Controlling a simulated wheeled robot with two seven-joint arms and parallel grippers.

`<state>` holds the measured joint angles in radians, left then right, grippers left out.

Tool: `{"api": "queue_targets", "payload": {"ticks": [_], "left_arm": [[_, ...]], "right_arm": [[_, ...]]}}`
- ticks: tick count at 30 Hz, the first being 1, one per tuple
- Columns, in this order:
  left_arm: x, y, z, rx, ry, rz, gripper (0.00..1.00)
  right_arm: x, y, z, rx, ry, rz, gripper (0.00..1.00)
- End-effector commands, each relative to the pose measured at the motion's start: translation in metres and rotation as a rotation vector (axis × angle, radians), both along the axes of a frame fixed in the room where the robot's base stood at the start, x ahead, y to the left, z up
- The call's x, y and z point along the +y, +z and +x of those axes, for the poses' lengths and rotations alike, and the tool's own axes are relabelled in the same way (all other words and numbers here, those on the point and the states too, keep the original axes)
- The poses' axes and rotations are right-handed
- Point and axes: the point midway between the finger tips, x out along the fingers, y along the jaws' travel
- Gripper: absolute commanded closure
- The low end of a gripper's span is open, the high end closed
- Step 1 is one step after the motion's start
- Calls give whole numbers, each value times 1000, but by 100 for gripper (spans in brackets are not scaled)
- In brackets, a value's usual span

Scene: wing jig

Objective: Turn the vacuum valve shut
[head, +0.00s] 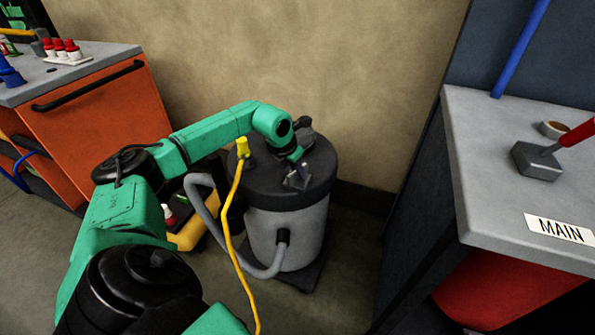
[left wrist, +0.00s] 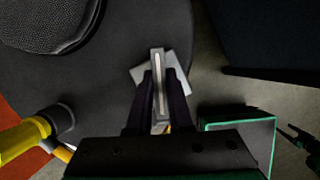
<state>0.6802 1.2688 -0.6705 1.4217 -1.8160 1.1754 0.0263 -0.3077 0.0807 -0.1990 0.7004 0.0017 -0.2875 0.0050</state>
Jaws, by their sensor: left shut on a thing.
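The vacuum (head: 283,225) is a grey drum with a black lid (head: 265,182), standing on the floor against the wall. A small grey valve handle (head: 297,181) sits on the right part of the lid. In the left wrist view the valve (left wrist: 158,75) shows as a pale upright bar over a grey base plate (left wrist: 177,70). My left gripper (head: 297,168) reaches down over the lid, and its dark fingers (left wrist: 158,98) are shut on the bar from both sides. The bar lies at an angle to the plate's edges. My right gripper is not in view.
A yellow plug and cable (head: 240,148) rise from the lid's left side, and a grey hose (head: 212,205) curves beside the drum. An orange cabinet (head: 110,110) stands left. A grey bench with a MAIN label (head: 558,229) and red-handled lever (head: 575,135) stands right.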

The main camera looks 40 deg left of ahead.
Motion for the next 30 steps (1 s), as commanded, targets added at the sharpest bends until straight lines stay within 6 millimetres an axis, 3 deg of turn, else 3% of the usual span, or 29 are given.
{"api": "queue_targets", "payload": {"ticks": [12,30], "left_arm": [[0,1,1,-2,-390,-4,100],[0,2,1,-5,-949,-2,100]], "right_arm": [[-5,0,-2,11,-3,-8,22],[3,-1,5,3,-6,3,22]]}}
